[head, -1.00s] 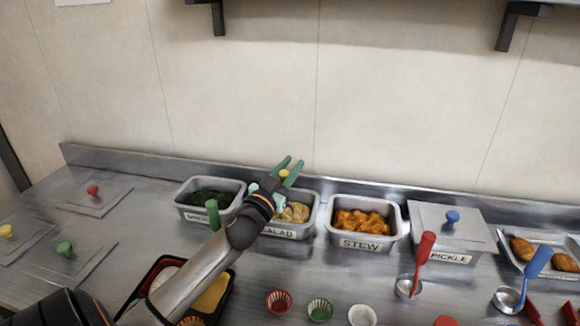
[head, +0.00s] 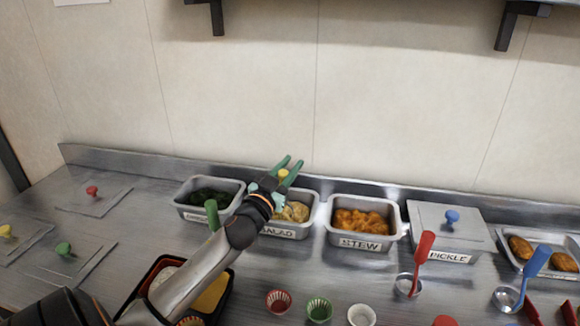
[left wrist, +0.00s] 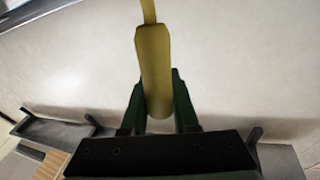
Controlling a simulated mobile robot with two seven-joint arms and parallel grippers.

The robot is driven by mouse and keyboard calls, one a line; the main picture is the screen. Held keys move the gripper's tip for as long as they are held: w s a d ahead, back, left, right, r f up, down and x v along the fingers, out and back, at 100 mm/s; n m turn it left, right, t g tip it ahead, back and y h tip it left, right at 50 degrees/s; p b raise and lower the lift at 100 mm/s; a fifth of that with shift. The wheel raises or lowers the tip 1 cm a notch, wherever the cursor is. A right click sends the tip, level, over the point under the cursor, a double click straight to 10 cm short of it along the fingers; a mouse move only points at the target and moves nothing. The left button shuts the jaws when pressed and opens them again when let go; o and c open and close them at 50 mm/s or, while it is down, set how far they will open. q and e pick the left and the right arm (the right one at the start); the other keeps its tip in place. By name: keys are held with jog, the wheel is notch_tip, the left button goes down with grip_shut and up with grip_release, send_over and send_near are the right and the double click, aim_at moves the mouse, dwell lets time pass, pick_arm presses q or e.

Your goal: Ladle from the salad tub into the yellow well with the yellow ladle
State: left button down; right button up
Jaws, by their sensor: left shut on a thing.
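My left gripper (head: 287,172) is over the back of the salad tub (head: 277,230) in the head view. It is shut on the yellow ladle (head: 284,174), whose handle (left wrist: 153,75) stands between the fingers in the left wrist view. The ladle's bowl is hidden in the head view. The salad tub holds pale yellowish food, partly covered by my left wrist. The yellow well (head: 212,293) is in a dark bento tray (head: 146,284) at the lower left, partly covered by my left arm. My right gripper is not in view.
The stew tub (head: 362,243) and the lidded pickle tub (head: 447,257) stand to the right. A tub of dark greens (head: 192,214) with a green handle is at left. Red and blue ladles (head: 423,250) (head: 535,264) and small cups (head: 319,309) are in front. Lids lie far left.

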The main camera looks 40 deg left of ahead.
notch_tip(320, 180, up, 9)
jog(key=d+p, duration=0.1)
jog(key=p, duration=0.9)
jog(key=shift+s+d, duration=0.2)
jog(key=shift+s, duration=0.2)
